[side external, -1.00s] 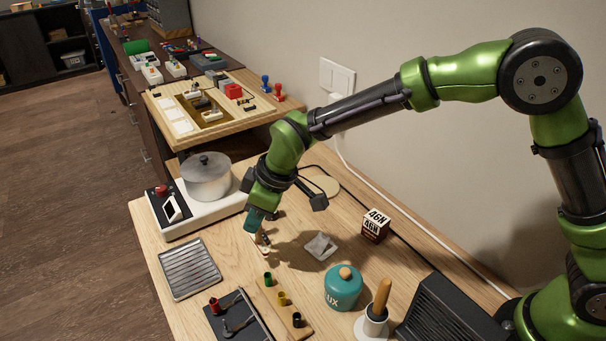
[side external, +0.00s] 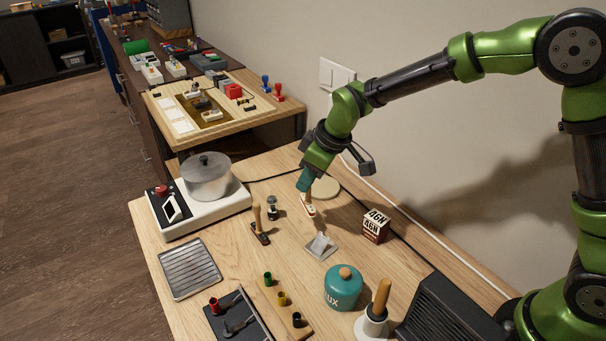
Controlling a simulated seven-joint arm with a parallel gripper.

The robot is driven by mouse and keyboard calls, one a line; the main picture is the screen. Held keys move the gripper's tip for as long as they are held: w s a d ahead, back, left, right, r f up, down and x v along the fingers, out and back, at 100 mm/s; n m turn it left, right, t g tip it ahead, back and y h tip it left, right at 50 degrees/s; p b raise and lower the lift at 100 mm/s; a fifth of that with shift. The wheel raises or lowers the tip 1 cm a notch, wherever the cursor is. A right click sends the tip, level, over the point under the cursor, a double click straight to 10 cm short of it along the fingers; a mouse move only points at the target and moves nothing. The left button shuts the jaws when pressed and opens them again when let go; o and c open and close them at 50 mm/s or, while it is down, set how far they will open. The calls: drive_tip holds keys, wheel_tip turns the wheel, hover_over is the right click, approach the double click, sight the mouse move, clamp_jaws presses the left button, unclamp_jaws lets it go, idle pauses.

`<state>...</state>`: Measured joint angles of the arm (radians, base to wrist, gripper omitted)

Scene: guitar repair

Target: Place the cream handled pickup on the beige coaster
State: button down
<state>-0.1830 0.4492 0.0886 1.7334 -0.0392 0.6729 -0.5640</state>
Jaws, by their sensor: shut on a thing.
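My gripper (side external: 306,192) is shut on the cream handled pickup (side external: 309,209), a small cream bar with dark marks under a wooden handle. It holds the pickup in front of the near left edge of the beige coaster (side external: 327,187), a flat round disc toward the back of the wooden bench. The pickup appears raised above the bench; its exact height is hard to tell. My gripper covers part of the coaster and most of the handle.
A dark pickup with a wooden handle (side external: 261,236) and a small dark-and-metal item (side external: 272,208) stand to the left. A box (side external: 376,226), teal pot (side external: 343,288) and white hot plate (side external: 205,215) stand around.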

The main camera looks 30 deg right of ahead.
drive_tip(key=w+d+r+m, duration=0.2)
drive_tip(key=w+d+r, duration=0.3)
drive_tip(key=w+d, duration=0.5)
drive_tip(key=shift+h, duration=0.3)
drive_tip(key=f, duration=0.6)
drive_tip(key=s+f, duration=0.1)
drive_tip(key=f, duration=0.2)
drive_tip(key=shift+d+f, duration=0.25)
drive_tip(key=shift+d, duration=0.05)
drive_tip(key=shift+f, duration=0.15)
drive_tip(key=c, duration=1.1)
unclamp_jaws()
drive_tip(key=shift+o, duration=0.2)
